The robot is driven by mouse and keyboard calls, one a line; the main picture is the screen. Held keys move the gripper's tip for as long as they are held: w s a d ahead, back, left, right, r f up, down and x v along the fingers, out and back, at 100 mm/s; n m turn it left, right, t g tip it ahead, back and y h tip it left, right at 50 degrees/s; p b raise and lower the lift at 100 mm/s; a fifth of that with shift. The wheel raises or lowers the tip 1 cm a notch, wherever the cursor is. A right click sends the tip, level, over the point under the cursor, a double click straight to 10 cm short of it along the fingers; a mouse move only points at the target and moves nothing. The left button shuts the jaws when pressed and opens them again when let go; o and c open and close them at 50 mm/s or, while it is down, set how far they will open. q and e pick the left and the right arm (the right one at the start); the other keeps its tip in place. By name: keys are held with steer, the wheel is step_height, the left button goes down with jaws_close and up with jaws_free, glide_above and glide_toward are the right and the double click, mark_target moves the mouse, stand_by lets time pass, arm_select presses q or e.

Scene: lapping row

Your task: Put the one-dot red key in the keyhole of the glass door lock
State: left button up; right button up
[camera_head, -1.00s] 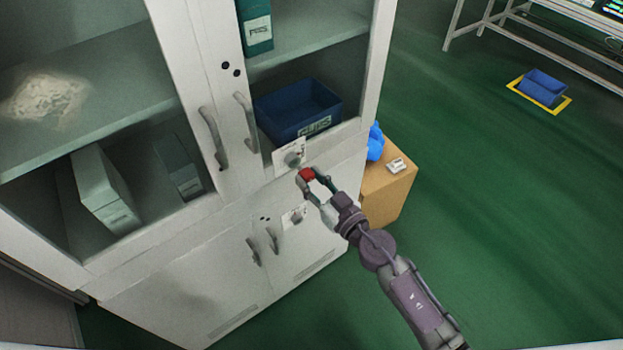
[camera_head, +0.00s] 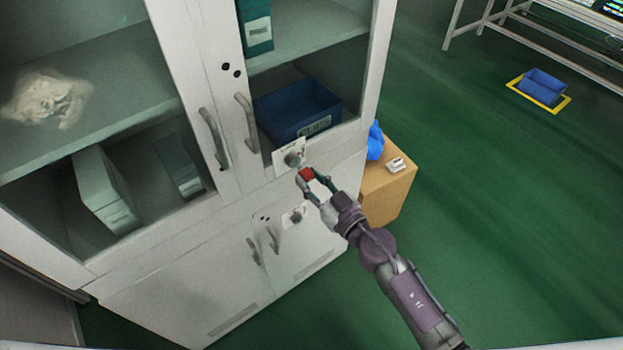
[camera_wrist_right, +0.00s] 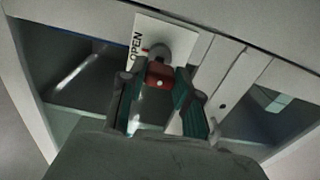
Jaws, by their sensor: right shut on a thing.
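My right gripper (camera_head: 309,176) is shut on the red key (camera_head: 306,174), just in front of the glass door lock (camera_head: 291,157) on the cabinet. In the right wrist view the red key (camera_wrist_right: 160,75) shows one pale dot and sits between the fingertips of the right gripper (camera_wrist_right: 158,82). The round grey lock (camera_wrist_right: 158,52) is right behind the key, on a white plate marked OPEN (camera_wrist_right: 180,38). The key's tip is hidden, so I cannot tell whether it touches the keyhole. My left gripper is not in view.
A second lock (camera_head: 294,215) is on the lower door. Handles (camera_head: 245,122) stick out beside the glass door. A blue bin (camera_head: 297,110) stands behind the glass. A cardboard box (camera_head: 388,190) is right of the cabinet.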

steer(key=shift+x, duration=1.3)
steer(key=o, duration=1)
steer(key=v, duration=1.2)
steer(key=shift+d, duration=0.1)
